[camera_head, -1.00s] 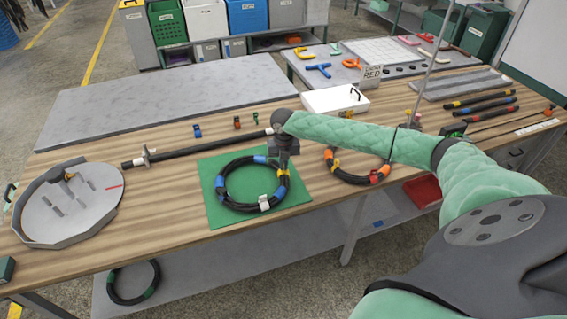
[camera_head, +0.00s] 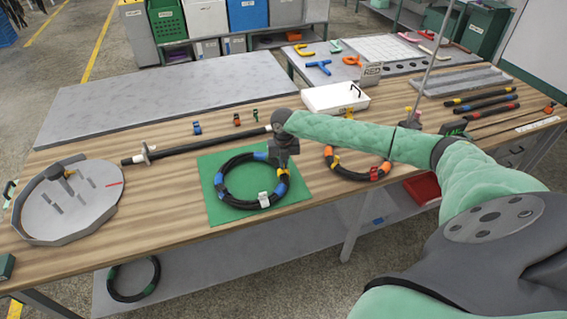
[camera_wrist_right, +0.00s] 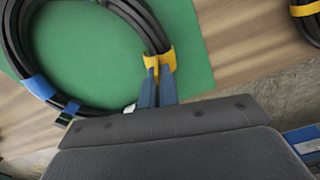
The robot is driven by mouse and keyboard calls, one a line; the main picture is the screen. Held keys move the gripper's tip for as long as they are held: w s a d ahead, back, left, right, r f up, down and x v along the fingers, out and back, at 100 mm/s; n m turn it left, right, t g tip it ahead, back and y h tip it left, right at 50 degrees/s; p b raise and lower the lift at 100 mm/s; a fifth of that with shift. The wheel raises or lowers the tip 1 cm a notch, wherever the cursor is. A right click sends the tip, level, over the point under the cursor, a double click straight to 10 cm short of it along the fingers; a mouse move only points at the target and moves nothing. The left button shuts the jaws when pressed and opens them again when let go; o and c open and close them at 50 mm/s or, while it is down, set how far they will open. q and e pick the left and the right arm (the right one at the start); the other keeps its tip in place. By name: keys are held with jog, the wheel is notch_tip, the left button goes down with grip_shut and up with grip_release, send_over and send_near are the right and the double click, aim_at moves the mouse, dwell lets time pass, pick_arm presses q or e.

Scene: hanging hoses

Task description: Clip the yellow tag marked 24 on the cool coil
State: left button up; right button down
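The coil with blue bands (camera_head: 222,181), which I take as the cool coil, is black hose lying on a green mat (camera_head: 298,187). A yellow tag (camera_wrist_right: 158,60) sits around the coil's right side; its number cannot be read. My right gripper (camera_head: 283,163) is over that side of the coil. In the right wrist view its two blue fingers (camera_wrist_right: 157,88) are close together, with a bit of the yellow tag between their tips. A white tag (camera_head: 264,200) is at the coil's front. My left gripper is not in view.
Another coil with orange and yellow bands (camera_head: 352,177) lies to the right. A black rod (camera_head: 200,147) lies behind the mat, with small clips (camera_head: 237,120) beyond. A white tray (camera_head: 330,98) stands behind. A round grey fixture (camera_head: 68,205) is at the left.

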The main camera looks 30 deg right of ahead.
jog(key=shift+f, duration=0.6)
jog(key=c, duration=1.6)
grip_release()
notch_tip(320, 180, up, 2)
jog(key=shift+r+b, duration=0.25)
jog(key=shift+b, duration=0.7)
notch_tip(320, 180, up, 4)
jog(key=shift+f+b, duration=0.1)
jog(key=shift+b, duration=0.55)
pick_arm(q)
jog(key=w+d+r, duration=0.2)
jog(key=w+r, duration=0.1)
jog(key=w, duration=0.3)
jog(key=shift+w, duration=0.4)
pick_arm(e)
jog(key=shift+r, duration=0.75)
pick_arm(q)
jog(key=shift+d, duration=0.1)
